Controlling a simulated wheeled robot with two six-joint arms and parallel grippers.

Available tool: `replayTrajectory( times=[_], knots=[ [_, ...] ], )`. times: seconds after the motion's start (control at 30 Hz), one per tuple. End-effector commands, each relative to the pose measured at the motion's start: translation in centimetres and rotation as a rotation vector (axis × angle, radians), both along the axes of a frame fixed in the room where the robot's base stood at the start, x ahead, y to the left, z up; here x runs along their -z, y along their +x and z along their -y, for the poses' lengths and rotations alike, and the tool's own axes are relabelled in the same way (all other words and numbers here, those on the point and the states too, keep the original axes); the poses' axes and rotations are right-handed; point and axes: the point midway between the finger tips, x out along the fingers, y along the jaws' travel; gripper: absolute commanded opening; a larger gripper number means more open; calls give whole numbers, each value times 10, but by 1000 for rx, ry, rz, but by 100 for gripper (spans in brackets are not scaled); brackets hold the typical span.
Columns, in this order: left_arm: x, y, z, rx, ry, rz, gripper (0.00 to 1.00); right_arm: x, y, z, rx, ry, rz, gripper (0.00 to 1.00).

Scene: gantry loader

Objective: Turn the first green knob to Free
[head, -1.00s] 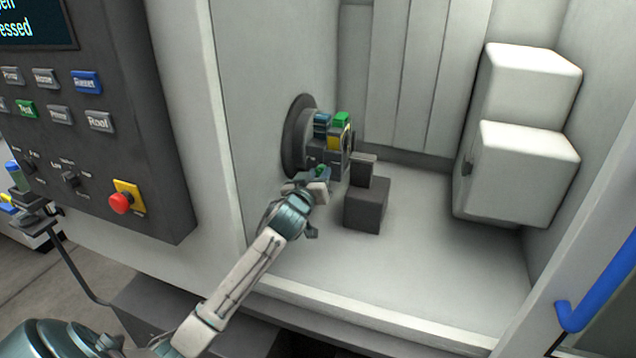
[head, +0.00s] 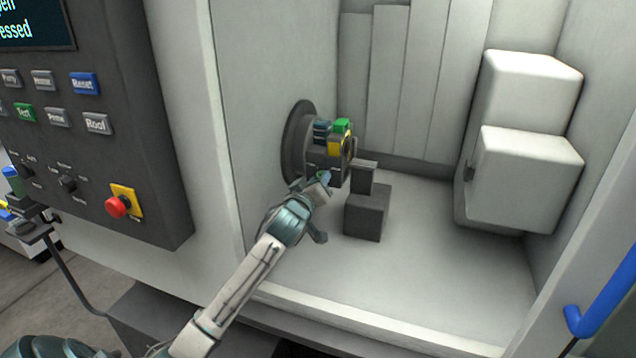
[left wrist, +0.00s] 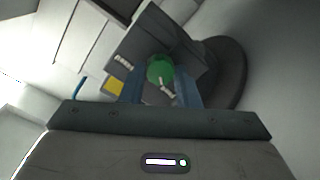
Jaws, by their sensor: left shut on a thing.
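The round green knob (left wrist: 160,69) sits on a dark face of the chuck unit in the left wrist view, with a white pointer or mark at its lower right. My left gripper (left wrist: 160,86) has its blue fingers on either side of the knob and is shut on it. In the head view my left gripper (head: 321,182) is at the near lower side of the chuck unit (head: 328,158), and only a bit of green shows between the fingers. A small white label on the unit is too blurred to read. My right gripper is not in view.
Other faces of the unit carry a green block (head: 342,125) and a yellow block (head: 335,146). A dark grey stepped block (head: 366,212) stands close to the right of my gripper. White boxes (head: 530,175) stand at the right. The cabinet floor in front is clear.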

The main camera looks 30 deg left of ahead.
Motion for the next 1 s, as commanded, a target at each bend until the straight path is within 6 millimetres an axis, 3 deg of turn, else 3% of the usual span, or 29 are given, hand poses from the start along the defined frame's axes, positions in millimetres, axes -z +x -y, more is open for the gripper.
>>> replayTrajectory(
  times=[0.1, 0.13, 0.2, 0.23, 0.63, 1.0],
  knots=[
    [1, 0, 0, 0, -1, -1, 6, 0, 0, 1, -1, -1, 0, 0],
    [1, 0, 0, 0, -1, -1, 34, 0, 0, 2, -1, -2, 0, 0],
    [1, 0, 0, 1, -1, -1, 48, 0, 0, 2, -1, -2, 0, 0],
    [1, 0, 0, 1, -1, -1, 50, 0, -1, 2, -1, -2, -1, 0],
    [1, -10, 2, 1, 3, 0, 50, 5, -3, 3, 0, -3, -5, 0],
    [3, -79, 19, 2, 4, -1, 50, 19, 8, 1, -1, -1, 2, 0]
  ],
)
